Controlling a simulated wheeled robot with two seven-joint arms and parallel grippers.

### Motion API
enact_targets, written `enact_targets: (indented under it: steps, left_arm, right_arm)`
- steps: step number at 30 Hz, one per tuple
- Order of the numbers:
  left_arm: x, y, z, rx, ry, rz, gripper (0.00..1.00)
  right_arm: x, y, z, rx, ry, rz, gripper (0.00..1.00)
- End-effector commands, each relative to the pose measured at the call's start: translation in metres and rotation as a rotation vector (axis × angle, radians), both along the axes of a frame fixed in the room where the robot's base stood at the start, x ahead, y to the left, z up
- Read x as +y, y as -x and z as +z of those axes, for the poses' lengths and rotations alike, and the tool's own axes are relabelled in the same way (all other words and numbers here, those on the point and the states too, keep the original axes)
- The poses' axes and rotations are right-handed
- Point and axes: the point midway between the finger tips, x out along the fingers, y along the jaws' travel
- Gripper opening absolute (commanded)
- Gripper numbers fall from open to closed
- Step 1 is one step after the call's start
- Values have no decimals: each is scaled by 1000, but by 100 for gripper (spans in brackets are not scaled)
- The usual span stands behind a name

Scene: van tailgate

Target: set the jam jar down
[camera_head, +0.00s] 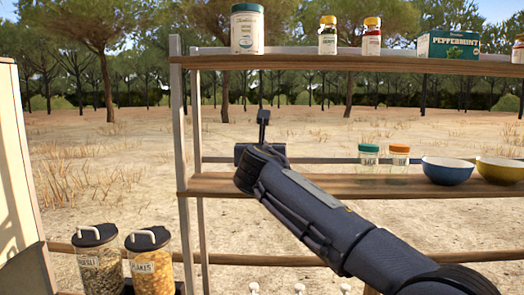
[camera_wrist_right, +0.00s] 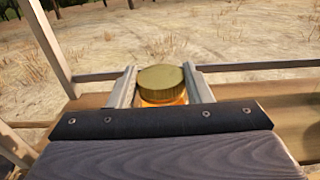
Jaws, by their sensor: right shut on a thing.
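The jam jar (camera_wrist_right: 162,82) shows in the right wrist view, with a gold lid and a strip of orange below it. My right gripper (camera_wrist_right: 162,88) is shut on it, with one finger on each side. The jar's lower part is hidden behind the gripper body, so I cannot tell whether it touches the shelf. In the head view my right gripper (camera_head: 263,118) is at the left end of the middle shelf (camera_head: 330,185), and I cannot make out the jar there. My left gripper is not in view.
A green-lidded jar (camera_head: 368,158), an orange-lidded jar (camera_head: 399,158), a blue bowl (camera_head: 446,171) and a yellow bowl (camera_head: 499,171) stand further right on the middle shelf. The top shelf (camera_head: 300,62) holds several containers. Muesli (camera_head: 99,262) and flakes canisters (camera_head: 150,265) stand lower left.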

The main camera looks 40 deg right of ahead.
Motion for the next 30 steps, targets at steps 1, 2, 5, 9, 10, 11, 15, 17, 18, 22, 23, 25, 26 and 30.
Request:
enact_targets:
  steps: [1,2,5,9,10,11,15,17,18,22,23,25,26,30]
  left_arm:
    - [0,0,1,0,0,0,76]
    - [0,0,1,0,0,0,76]
    - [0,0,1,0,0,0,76]
    - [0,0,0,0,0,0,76]
    - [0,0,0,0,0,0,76]
    - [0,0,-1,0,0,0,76]
    - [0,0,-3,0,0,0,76]
    - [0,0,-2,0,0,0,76]
    - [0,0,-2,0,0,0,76]
    - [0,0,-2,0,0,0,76]
    - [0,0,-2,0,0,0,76]
    - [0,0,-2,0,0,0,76]
    - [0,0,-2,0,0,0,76]
    - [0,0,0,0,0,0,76]
  right_arm:
    - [0,0,-3,-1,0,3,0]
    - [0,0,-4,-2,1,2,0]
    - [0,0,-5,-4,0,2,0]
    - [0,0,-5,-4,0,2,0]
    - [0,0,-6,-3,1,2,0]
    - [0,0,-7,-3,1,2,0]
    - [0,0,-9,-1,0,1,50]
    - [0,0,-9,-1,0,1,58]
    - [0,0,-9,-1,0,1,63]
    - [0,0,-9,-1,0,1,67]
    - [0,0,-9,-1,0,1,67]
    - [0,0,-9,-1,0,1,67]
    - [0,0,-9,-1,0,1,67]
    - [2,1,-5,-3,0,3,67]
